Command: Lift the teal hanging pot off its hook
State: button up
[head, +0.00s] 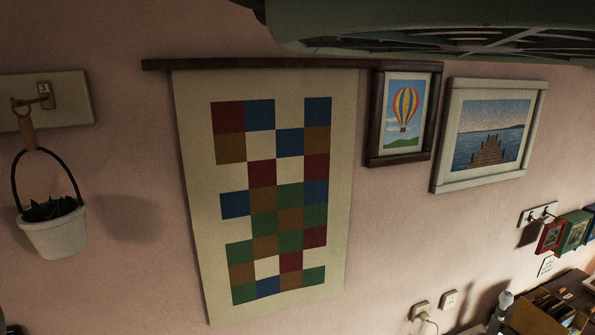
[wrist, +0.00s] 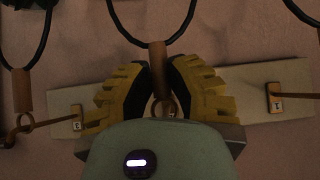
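In the wrist view, my gripper (wrist: 159,66) has its two yellow fingers with black pads close on either side of a tan handle (wrist: 157,58). The fingertips appear to press on it from both sides. A dark cord loop (wrist: 125,30) runs from the handle to the top edge. A ring (wrist: 166,106) at the handle's other end lies between the fingers. The pot on this loop is out of frame, so its colour cannot be told. The hook at this ring is largely hidden by my gripper. No teal pot shows in the head view.
In the head view, a white pot (head: 54,234) hangs at left. A checkered hanging (head: 190,180) and framed pictures (head: 437,120) line the pink wall.

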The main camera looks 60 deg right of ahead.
grip_shut()
jog(key=shift+d+r, duration=0.1)
jog(key=shift+r, duration=0.2)
jog(key=shift+r+p, duration=0.3)
jog(key=shift+p, duration=0.05)
jog(key=shift+s, duration=0.1)
dwell(0.4)
jog(key=shift+s+a+b, duration=0.7)
jog(key=shift+s+a, duration=0.4)
jog(key=shift+s, duration=0.25)
